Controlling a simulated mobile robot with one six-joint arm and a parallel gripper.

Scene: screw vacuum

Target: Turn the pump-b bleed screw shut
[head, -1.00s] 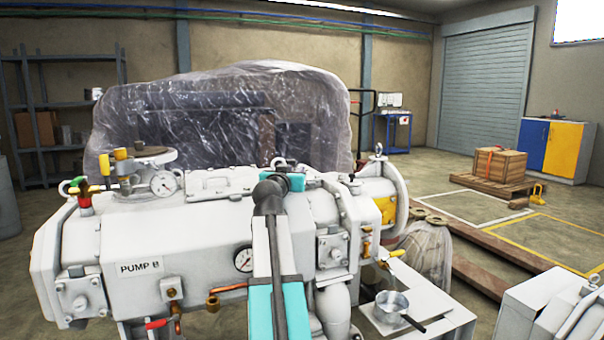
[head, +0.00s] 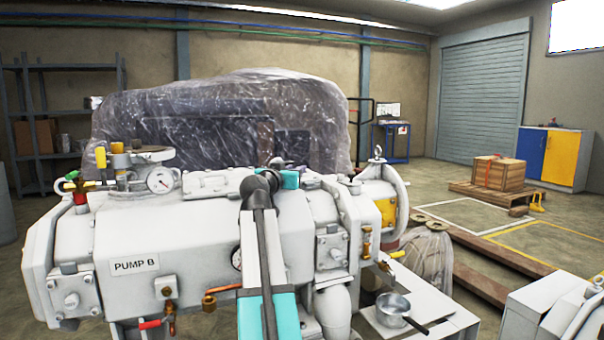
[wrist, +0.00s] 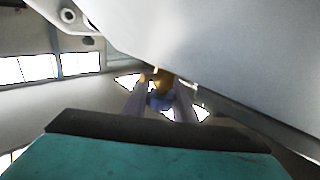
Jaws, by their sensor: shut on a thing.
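Pump B (head: 190,245) is the large pale-grey machine with a name plate in the head view. My arm reaches up in front of it and bends over its top, so my gripper and the bleed screw are hidden there. In the wrist view, my gripper (wrist: 160,96) is beside a large pale-grey surface, and its two fingers are closed on a small brass-coloured piece, seemingly the bleed screw (wrist: 164,76). A bluish part shows between the fingers. The picture is dim and small, so how far the screw is turned cannot be told.
A red-handled valve (head: 150,324) and copper pipe (head: 222,291) stick out at the pump's front. A metal pan (head: 392,307) stands on a pale stand at the right. A dial gauge (head: 160,179) sits on top. Plastic-wrapped equipment (head: 230,115) stands behind.

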